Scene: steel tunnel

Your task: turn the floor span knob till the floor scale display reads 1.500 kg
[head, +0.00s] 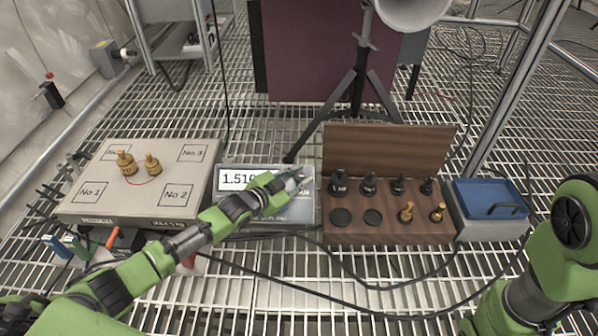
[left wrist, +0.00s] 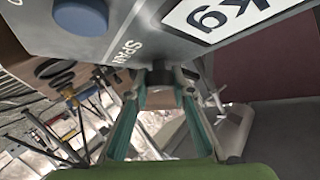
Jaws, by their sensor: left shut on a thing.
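The floor scale display (head: 236,180) is a grey box with a white screen. Its reading starts with 1.51, and my left arm covers the rest. My left gripper (head: 293,180) reaches across the display's right side. In the left wrist view, the gripper (left wrist: 162,84) is shut on the dark floor span knob (left wrist: 160,73), beside the printed word SPAN. Its fingers hide much of the knob. The beige scale platform (head: 140,207) stands to the left, with two brass weights (head: 125,163) on it. My right gripper is out of the picture; only its arm shows.
An open wooden case (head: 390,150) with several black and brass weights stands right of the display. A tripod (head: 355,90) stands behind. Cables cross the grating in front.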

